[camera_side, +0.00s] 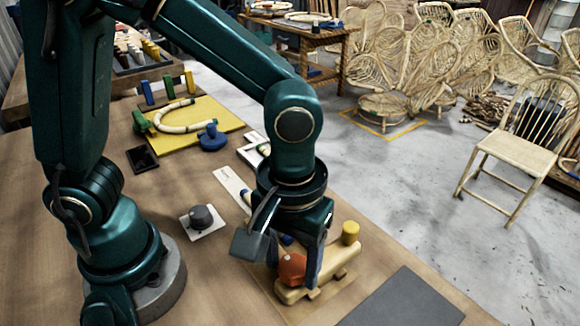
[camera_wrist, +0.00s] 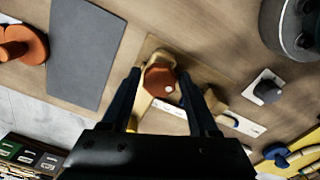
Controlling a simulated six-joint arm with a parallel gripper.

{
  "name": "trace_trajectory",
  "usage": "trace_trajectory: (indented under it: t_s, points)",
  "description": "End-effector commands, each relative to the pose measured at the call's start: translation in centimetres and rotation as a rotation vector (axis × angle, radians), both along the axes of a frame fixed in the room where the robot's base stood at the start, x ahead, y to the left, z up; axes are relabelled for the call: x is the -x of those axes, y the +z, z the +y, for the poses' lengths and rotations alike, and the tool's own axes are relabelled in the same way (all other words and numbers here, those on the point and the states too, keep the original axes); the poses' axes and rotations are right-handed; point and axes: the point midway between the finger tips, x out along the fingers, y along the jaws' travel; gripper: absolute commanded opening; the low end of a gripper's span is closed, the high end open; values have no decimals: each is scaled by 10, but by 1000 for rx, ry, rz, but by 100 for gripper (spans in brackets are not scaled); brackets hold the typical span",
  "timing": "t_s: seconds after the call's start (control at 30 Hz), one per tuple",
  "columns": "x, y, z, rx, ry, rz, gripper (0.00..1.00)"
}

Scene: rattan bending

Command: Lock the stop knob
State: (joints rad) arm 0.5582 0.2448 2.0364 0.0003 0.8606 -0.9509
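An orange knob (camera_side: 291,268) with several flat sides sits on a pale wooden fixture (camera_side: 322,282) near the table's front edge. I take it for the stop knob. In the wrist view the knob (camera_wrist: 157,80) lies between my two fingers, with a small gap visible on each side. My gripper (camera_side: 296,262) points down over the fixture, and its fingers (camera_wrist: 158,76) are apart. I cannot tell exactly how far down they reach beside the knob. One finger hides part of the fixture in the side view.
A yellow peg (camera_side: 350,232) stands at the fixture's far end. A grey mat (camera_side: 405,298) lies to the right. A dark knob (camera_side: 201,217) on a white plate is to the left. A yellow board (camera_side: 190,128) holds a bent rattan piece behind.

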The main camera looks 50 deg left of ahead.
Motion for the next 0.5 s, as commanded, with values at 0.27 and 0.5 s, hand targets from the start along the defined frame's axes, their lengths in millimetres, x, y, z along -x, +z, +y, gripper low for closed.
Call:
trace_trajectory:
  t_s: [0.27,0.5]
  points:
    - [0,0,0,1,-2,0,0]
    - [0,1,0,1,-55,0,0]
